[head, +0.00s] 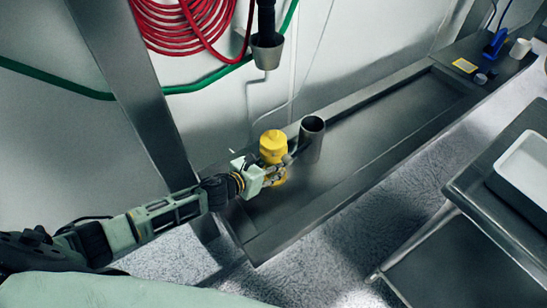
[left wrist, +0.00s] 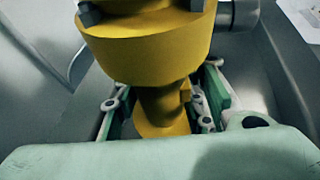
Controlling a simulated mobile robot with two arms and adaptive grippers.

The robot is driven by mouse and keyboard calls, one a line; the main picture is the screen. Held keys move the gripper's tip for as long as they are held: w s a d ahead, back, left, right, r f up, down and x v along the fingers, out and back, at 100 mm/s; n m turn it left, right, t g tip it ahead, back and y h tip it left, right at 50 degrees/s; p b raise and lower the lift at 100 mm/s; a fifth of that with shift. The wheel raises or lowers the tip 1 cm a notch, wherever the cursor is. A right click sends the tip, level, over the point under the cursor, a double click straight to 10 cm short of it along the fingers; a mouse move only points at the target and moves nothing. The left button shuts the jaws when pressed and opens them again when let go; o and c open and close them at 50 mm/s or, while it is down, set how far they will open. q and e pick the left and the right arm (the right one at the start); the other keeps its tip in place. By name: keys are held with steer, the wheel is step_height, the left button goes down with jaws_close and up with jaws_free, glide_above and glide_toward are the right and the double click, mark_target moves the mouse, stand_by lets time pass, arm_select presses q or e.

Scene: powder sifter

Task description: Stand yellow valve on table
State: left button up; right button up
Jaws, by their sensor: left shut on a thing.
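The yellow valve (head: 273,145) is upright at the near left end of the long grey metal table (head: 262,216), with its wide part on top. My left gripper (head: 275,172) is shut around its narrower lower part. In the left wrist view the valve (left wrist: 150,45) fills the upper middle, and the fingers of my left gripper (left wrist: 163,105) lie on both sides of its neck. Its base is partly hidden by the gripper, so I cannot tell whether it touches the table. My right gripper is not in view.
A grey metal cylinder (head: 312,139) stands close to the right of the valve. A grey funnel-like nozzle (head: 267,51) hangs above. A blue tool (head: 495,44) and a white cup (head: 520,48) are at the table's far end. The middle of the table is clear.

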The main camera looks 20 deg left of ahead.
arm_select(q)
jaws_close()
steer(key=shift+w+r, duration=0.1)
steer(key=shift+r, duration=0.05)
